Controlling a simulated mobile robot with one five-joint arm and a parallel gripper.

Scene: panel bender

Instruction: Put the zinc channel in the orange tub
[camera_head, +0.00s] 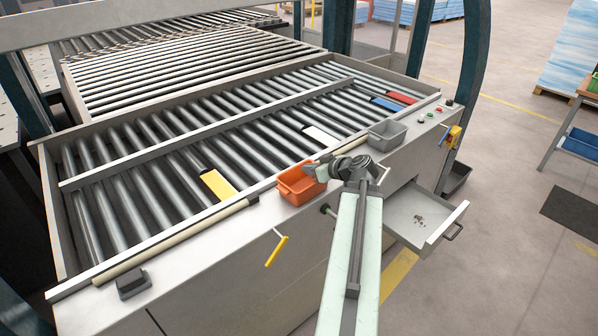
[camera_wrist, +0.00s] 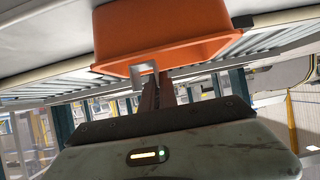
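The orange tub (camera_head: 291,192) stands on the front ledge of the bender, beside the rollers. My gripper (camera_head: 318,168) is at the tub's right side, near rim height. In the wrist view the tub (camera_wrist: 175,28) appears upside down, beyond my gripper (camera_wrist: 158,90). The fingers look closed on a small grey U-shaped piece, the zinc channel (camera_wrist: 146,77), at their tips. The channel overlaps the tub's rim in that view. I cannot tell whether it is over the opening or outside the wall. The channel cannot be made out in the head view.
A grey tub (camera_head: 386,135) stands further right on the ledge. Yellow (camera_head: 218,185), white (camera_head: 320,134), blue (camera_head: 386,104) and red (camera_head: 401,97) pieces lie along the rollers. An open drawer (camera_head: 424,217) with small bits juts out right of my arm. A yellow handle (camera_head: 277,250) sticks out in front.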

